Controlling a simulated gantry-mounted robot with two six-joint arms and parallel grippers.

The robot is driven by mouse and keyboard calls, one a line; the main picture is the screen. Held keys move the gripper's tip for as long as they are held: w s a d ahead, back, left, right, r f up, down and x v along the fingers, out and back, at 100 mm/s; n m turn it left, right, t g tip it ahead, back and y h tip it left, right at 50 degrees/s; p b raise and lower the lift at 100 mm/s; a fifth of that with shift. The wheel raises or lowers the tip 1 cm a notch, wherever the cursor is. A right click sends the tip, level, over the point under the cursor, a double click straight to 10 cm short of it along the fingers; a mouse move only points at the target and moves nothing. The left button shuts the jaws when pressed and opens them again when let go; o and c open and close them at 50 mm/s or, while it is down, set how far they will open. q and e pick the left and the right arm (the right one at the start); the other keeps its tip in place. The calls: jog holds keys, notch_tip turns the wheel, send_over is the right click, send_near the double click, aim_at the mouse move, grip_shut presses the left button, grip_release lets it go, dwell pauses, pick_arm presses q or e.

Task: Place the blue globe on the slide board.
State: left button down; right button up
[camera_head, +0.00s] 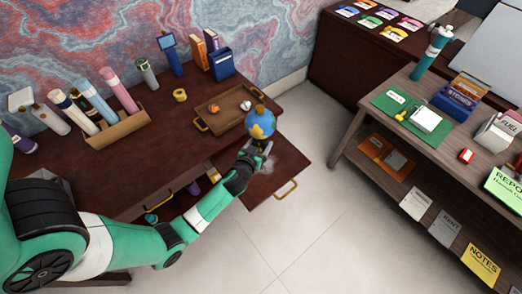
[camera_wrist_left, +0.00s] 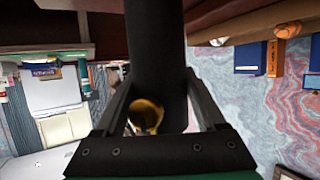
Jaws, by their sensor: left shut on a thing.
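The blue globe (camera_head: 262,124), with yellow-green land patches and a dark stand, is in the head view, at the right end of the desk. My left gripper (camera_head: 258,149) is shut on it from below, at the dark lower part. The slide board (camera_head: 283,172) is a dark red-brown panel with a brass handle, pulled out from the desk's right side. The globe shows above its far edge; I cannot tell whether it touches the board. In the left wrist view a dark upright shape (camera_wrist_left: 156,55) stands between the fingers, and the globe's blue surface is hidden. My right gripper is not in view.
A wooden tray (camera_head: 208,124) with small objects lies on the desk (camera_head: 150,155), close behind the globe. An open drawer (camera_head: 180,203) sits below the desk edge. Clear floor separates the desk from the right shelf.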

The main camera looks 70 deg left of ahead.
pick_arm(q)
jog(key=shift+w+a+f, duration=0.15)
jog(key=shift+f, duration=0.1)
notch_tip(320, 180, down, 3)
jog(key=shift+w+r+b, duration=0.1)
jog(key=shift+w+b, duration=0.05)
jog(key=shift+b, duration=0.75)
jog(key=shift+f, duration=0.2)
jog(key=shift+r, duration=0.1)
jog(key=shift+f, duration=0.25)
grip_release()
